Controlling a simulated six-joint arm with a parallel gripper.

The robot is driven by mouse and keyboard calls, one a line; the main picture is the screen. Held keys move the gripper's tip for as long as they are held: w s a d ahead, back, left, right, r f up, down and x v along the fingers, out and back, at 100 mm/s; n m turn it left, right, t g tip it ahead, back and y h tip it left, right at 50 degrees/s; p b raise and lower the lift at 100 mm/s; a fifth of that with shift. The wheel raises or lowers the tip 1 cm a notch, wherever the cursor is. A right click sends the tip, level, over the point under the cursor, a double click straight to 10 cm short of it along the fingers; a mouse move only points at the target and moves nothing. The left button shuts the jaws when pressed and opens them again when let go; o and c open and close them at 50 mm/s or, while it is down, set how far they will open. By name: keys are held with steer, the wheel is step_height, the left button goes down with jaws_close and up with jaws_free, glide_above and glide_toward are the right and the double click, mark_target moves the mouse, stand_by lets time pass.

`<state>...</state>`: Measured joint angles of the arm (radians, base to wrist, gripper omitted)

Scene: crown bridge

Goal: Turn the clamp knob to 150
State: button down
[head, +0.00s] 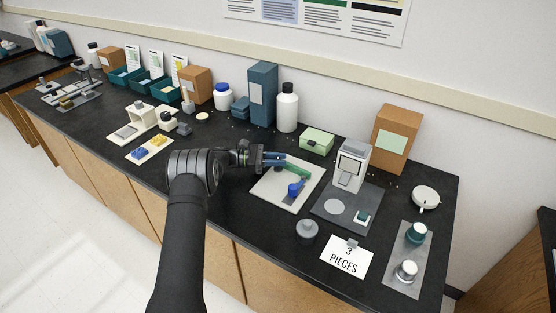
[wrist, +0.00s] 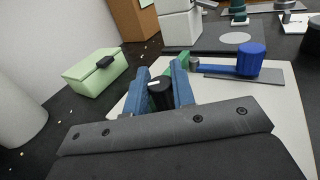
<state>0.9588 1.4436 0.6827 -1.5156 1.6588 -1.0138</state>
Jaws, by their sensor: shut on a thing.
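My gripper (head: 275,160) reaches over the white board (head: 268,195) from the left. In the wrist view its blue fingers (wrist: 168,88) are shut on a black knob (wrist: 160,95), one finger on each side. The knob has a small pale mark on top; I cannot read any scale or angle. A green part (head: 299,171) lies on the board just past the fingers and is mostly hidden by them in the wrist view. A blue round-topped piece (head: 295,189) with a blue arm stands on the board, apart from my gripper; it also shows in the wrist view (wrist: 251,60).
A pale green box (head: 317,141) stands behind the board. A white instrument (head: 351,166) on a dark grey base (head: 333,221) stands to the right. A "3 PIECES" card (head: 346,257) and a grey round piece (head: 307,229) are in front. White and blue bottles stand behind.

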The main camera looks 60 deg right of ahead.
steer(key=c, duration=1.3)
jaws_free()
steer(key=shift+o, duration=0.2)
steer(key=shift+w, duration=0.1)
steer(key=v, duration=1.7)
steer(key=shift+a+r, duration=0.1)
steer(key=x, duration=1.7)
